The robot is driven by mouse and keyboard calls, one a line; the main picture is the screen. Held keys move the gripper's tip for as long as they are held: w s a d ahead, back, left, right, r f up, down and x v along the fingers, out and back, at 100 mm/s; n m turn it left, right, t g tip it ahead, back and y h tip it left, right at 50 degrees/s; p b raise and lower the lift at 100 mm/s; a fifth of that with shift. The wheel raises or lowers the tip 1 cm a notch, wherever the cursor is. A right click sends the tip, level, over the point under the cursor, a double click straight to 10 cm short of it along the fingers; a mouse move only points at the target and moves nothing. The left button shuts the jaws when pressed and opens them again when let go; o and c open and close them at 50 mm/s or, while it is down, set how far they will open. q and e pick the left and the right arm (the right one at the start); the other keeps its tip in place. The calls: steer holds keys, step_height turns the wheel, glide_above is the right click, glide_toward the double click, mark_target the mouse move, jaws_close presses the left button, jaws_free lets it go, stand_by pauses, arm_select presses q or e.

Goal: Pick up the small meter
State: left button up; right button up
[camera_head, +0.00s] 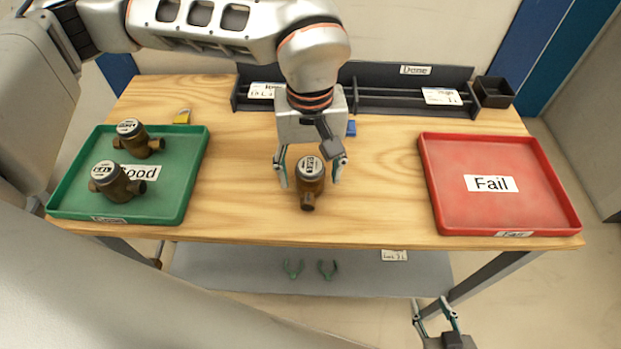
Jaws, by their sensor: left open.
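A small brass meter with a grey, labelled cap (311,187) stands on the wooden table near its front middle, its pipe end pointing towards the front. My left gripper (310,182) reaches down over it, open, with one finger on each side of the meter. Whether the fingers touch it I cannot tell. Two other brass meters, a rear one (138,140) and a larger-looking front one (117,183), stand in the green tray (185,180). My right gripper (436,310) is low at the bottom right, below table height, open and empty.
A red tray marked Fail (455,210) lies at the right of the table. A dark rack (385,88) and a small black bin (494,91) stand along the back. A blue item sits just behind my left gripper. The wood (380,205) between meter and red tray is clear.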

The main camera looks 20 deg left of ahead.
arm_select(q)
steer(key=shift+f, duration=0.8)
steer(key=c, duration=1.6)
steer(key=shift+r, duration=0.1)
